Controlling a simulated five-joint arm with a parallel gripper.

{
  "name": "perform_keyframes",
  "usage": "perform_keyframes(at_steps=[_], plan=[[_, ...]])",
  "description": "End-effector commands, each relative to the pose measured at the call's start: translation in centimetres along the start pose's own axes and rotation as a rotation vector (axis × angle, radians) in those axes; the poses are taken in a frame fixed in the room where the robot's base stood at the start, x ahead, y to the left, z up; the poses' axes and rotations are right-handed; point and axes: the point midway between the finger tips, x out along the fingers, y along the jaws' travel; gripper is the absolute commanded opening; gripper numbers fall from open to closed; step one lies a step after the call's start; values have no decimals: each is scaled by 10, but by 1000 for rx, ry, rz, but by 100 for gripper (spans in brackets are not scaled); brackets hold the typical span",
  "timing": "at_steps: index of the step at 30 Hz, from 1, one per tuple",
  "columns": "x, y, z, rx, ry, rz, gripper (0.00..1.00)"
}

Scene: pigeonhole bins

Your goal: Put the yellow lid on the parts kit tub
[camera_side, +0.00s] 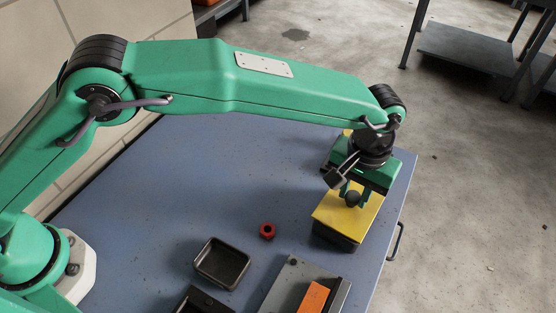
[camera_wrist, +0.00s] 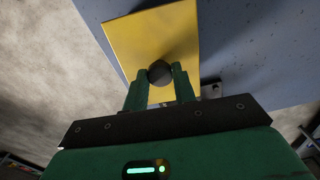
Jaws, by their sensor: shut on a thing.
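The yellow lid (camera_side: 336,215) is a flat square plate with a dark round knob (camera_side: 352,199) on top. My gripper (camera_side: 354,196) is shut on this knob; in the wrist view the two green fingers (camera_wrist: 160,78) pinch the knob from both sides. The lid's face fills the upper middle of the wrist view (camera_wrist: 150,38). A dark tub (camera_side: 334,238) shows directly under the lid's front edge, near the table's right edge. The lid looks roughly level over it. I cannot tell whether lid and tub touch. The wrist view hides the tub behind the lid.
On the blue table (camera_side: 190,180) lie a red ring (camera_side: 267,231), a black tray (camera_side: 222,262), another dark container (camera_side: 203,302) and a grey piece bearing an orange block (camera_side: 314,298). A bit of yellow (camera_side: 347,132) shows behind my wrist. The table's left middle is clear.

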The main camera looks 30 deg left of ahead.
Motion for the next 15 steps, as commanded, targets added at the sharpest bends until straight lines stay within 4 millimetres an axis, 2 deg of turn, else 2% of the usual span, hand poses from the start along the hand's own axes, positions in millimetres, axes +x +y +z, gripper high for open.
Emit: perform_keyframes(at_steps=[15], plan=[[6, 0, 0, 0, -1, -1, 0]])
